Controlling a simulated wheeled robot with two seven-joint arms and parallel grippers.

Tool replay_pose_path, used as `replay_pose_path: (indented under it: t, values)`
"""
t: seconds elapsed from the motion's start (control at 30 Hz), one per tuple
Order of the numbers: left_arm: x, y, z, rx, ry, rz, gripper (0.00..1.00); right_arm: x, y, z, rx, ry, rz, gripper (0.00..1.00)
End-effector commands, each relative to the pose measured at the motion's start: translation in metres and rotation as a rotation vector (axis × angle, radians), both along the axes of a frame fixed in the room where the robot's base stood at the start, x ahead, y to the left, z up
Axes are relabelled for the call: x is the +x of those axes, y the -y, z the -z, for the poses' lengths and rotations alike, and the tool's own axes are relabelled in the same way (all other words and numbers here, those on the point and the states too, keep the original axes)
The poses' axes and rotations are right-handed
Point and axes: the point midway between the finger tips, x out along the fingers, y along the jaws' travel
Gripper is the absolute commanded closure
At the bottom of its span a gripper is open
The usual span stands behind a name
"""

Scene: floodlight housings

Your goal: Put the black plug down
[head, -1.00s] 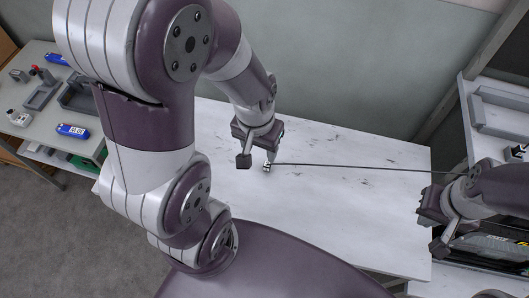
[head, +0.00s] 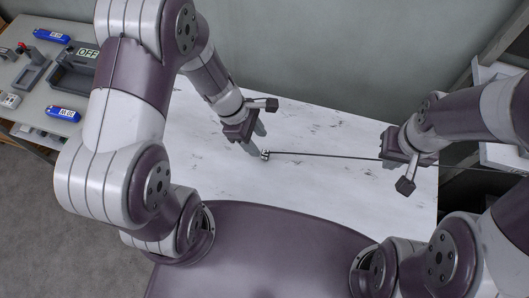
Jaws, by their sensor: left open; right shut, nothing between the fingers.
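A small dark and silvery plug (head: 265,155) lies at the left end of a thin dark cable (head: 325,155) on the white tabletop (head: 310,195). It is small in the picture, so its details are hard to tell. My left gripper (head: 256,139) is open, with its fingertips close beside the plug at its upper left. I cannot tell whether a finger touches it. My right gripper (head: 385,153) is shut and empty over the table's right part. The cable passes by it and on to the right; the gripper hides part of the cable.
A grey side table at the left holds blue devices (head: 63,114), a dark tray marked OFF (head: 75,68) and a grey holder (head: 32,75). A pale shelf (head: 500,157) stands at the right. The middle and front of the white table are clear.

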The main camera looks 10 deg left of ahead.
Motion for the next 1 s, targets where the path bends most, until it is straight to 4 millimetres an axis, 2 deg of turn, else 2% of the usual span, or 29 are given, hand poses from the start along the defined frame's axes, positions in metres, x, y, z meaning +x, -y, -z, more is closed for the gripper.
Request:
replay_pose_path:
  t: [0.23, 0.5, 0.67, 1.0]
  values:
    - [-0.002, 0.018, 0.040, 0.001, -0.003, 0.004, 0.49, 0.000, 0.000, 0.005, 0.000, 0.000, 0.000, 1.00]
    - [-0.002, 0.020, 0.044, 0.001, -0.001, 0.004, 0.49, 0.000, 0.000, 0.004, 0.000, 0.000, 0.000, 1.00]
    - [-0.002, 0.020, 0.044, 0.001, -0.001, 0.004, 1.00, 0.000, 0.000, 0.004, 0.000, 0.000, 0.000, 1.00]
    - [-0.001, 0.020, 0.042, 0.001, 0.000, 0.003, 1.00, 0.000, 0.000, 0.004, 0.000, 0.000, 0.000, 1.00]
